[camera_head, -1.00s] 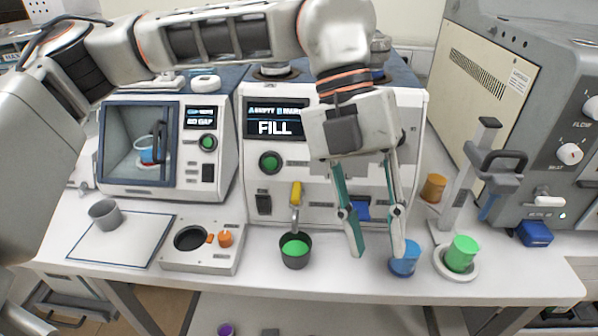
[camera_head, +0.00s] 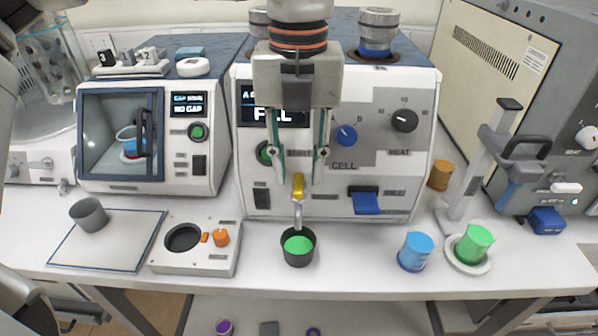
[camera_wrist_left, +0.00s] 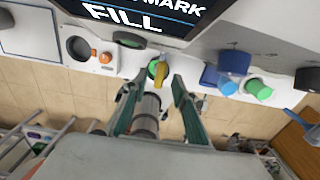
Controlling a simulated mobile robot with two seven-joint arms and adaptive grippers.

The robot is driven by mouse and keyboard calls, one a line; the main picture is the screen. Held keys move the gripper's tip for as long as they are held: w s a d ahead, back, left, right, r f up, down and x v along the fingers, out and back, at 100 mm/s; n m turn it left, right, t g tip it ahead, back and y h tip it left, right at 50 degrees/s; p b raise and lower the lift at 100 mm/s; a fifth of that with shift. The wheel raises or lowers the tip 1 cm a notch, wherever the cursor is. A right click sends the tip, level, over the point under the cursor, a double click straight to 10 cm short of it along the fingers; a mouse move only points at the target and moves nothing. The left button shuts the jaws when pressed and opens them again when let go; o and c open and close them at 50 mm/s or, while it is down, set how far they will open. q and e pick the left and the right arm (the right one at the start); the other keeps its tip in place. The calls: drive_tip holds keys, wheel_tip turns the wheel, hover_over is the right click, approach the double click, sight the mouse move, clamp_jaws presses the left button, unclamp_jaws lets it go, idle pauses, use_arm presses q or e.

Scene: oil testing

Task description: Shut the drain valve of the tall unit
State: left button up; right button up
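The tall unit (camera_head: 340,190) is the white middle machine, with a display that reads FILL. On its lower front is the drain valve, a metal spout with a yellow handle (camera_head: 298,187). The handle stands roughly upright above the spout. A dark cup with green contents (camera_head: 298,246) stands below the spout. My left gripper (camera_head: 296,174) is open in front of the unit, its fingers on either side of the handle with gaps. In the left wrist view the yellow handle (camera_wrist_left: 160,73) shows between the open fingertips. Whether a finger touches it I cannot tell. My right gripper is not in view.
A blue cup (camera_head: 415,252) and a green cup (camera_head: 474,244) on a white dish stand to the right. A holder with a round hole (camera_head: 216,257) and a grey cup (camera_head: 89,214) are to the left.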

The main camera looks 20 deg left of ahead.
use_arm(q)
drive_tip(key=shift+f, duration=0.8)
clamp_jaws()
